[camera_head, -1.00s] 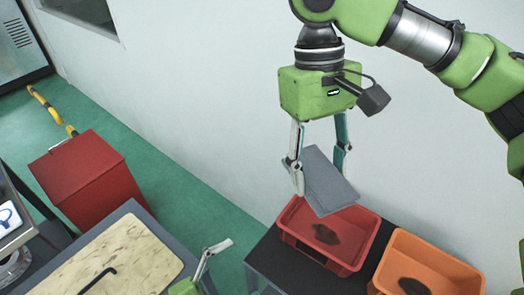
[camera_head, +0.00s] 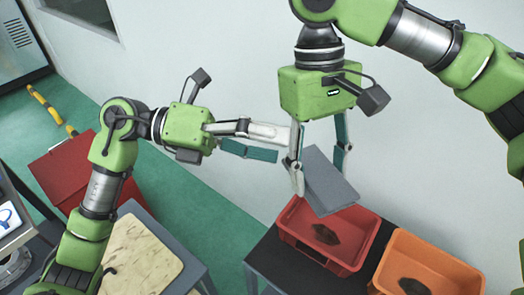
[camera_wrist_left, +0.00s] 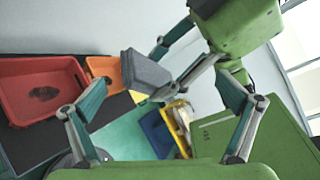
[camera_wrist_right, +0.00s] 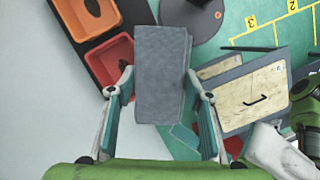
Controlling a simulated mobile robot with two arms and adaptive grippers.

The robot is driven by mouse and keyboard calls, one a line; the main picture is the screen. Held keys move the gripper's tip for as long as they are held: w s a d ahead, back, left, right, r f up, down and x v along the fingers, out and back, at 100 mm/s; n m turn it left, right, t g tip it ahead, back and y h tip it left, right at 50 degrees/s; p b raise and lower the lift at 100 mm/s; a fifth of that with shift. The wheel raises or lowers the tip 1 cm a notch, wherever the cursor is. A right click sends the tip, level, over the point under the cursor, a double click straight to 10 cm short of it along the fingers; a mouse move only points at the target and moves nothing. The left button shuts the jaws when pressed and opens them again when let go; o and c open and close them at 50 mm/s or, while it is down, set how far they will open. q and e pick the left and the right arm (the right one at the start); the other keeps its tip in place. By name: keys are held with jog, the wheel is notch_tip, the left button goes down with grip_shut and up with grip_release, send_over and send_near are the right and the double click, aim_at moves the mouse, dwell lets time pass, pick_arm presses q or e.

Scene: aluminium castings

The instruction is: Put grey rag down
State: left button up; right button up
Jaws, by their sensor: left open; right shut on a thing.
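The grey rag (camera_head: 328,180) is a flat folded slab. My right gripper (camera_head: 318,178) is shut on it and holds it tilted above the red bin (camera_head: 360,245). The rag fills the middle of the right wrist view (camera_wrist_right: 162,75), between the two fingers. My left gripper (camera_head: 284,146) is open and empty, its fingers pointing right, just left of the right gripper and the rag. In the left wrist view the rag (camera_wrist_left: 143,72) shows ahead between my open left fingers. Whether the left fingers touch the rag or the right fingers cannot be told.
The red bin and an orange bin (camera_head: 440,262) stand side by side on a dark table (camera_head: 290,268), each with a dark brown piece inside. A mottled board (camera_head: 145,255) with a black bent tool lies lower left. A red cabinet (camera_head: 60,170) stands behind my left arm.

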aim_at(308, 174)
jog(key=shift+s, duration=0.1)
pick_arm(q)
jog(key=s+a+r+m+t+y, duration=0.2)
jog(key=s+r+m+t+y, duration=0.35)
jog(key=s+y, duration=0.2)
jog(key=shift+n+t+y, duration=0.35)
jog(key=shift+n+t, duration=0.1)
jog(key=shift+t, duration=0.1)
jog(key=x, duration=1.2)
jog(key=shift+w+a, duration=0.15)
jog(key=shift+w, duration=0.15)
jog(key=c, duration=0.9)
pick_arm(e)
jog(key=o, duration=1.6)
jog(key=shift+c, duration=0.2)
jog(key=shift+r, duration=0.1)
